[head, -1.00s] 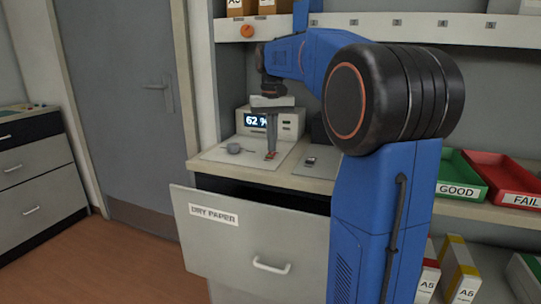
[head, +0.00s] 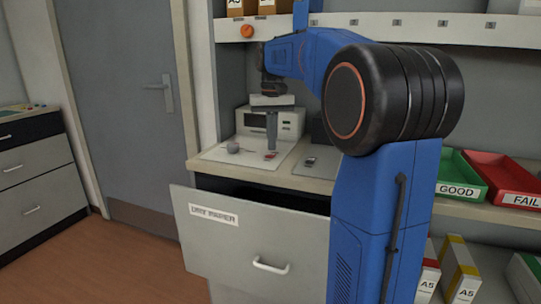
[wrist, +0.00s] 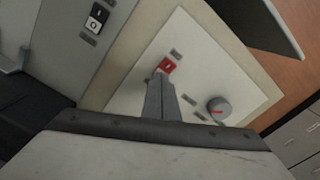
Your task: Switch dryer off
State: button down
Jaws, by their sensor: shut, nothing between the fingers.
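My gripper (head: 271,149) is shut and empty, pointing down at the white panel (head: 224,153) on the counter. Its fingertips are at the edge of a small red rocker switch (head: 270,156); I cannot tell whether they press on it. In the wrist view the red switch (wrist: 167,66) shows just beyond the shut fingertips (wrist: 161,78), which cover part of it. A grey knob with a red mark (wrist: 218,108) sits on the same panel. Behind the panel stands a white unit (head: 290,126) whose display (head: 256,122) is dark, partly hidden by my gripper.
A second plate with a black-and-white rocker switch (wrist: 97,18) lies beside the panel. The drawer marked DRY PAPER (head: 250,240) stands open below the counter. Green (head: 460,182) and red (head: 500,175) trays are at the right.

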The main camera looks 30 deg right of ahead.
aim_at(272, 154)
jog(key=shift+r, duration=2.85)
